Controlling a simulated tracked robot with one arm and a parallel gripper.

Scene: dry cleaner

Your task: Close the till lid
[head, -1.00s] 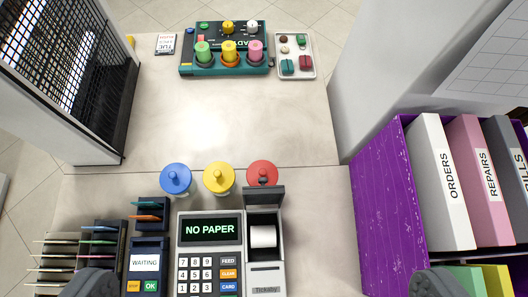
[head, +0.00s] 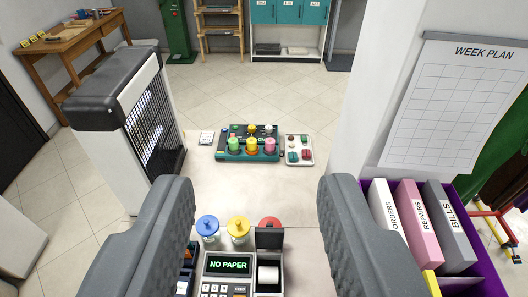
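The till (head: 228,266) stands on the near part of the counter, and its screen reads NO PAPER. Its lid (head: 269,238) stands raised at the back of the printer bay on the till's right side. A white paper roll (head: 268,274) sits in the open bay. My gripper (head: 257,190) is open, with its two dark grey fingers wide apart on either side of the till. Nothing is between the fingertips, and they touch nothing that I can see. The lower part of the till is cut off by the picture's bottom edge.
Blue (head: 207,226), yellow (head: 238,228) and red (head: 270,225) lidded pots stand just behind the till. A teal spool stand (head: 248,148) and a small tray (head: 299,160) sit farther back. A purple binder box (head: 489,270) is at right, a black-grilled heater-like unit (head: 150,120) at left. The mid-counter is clear.

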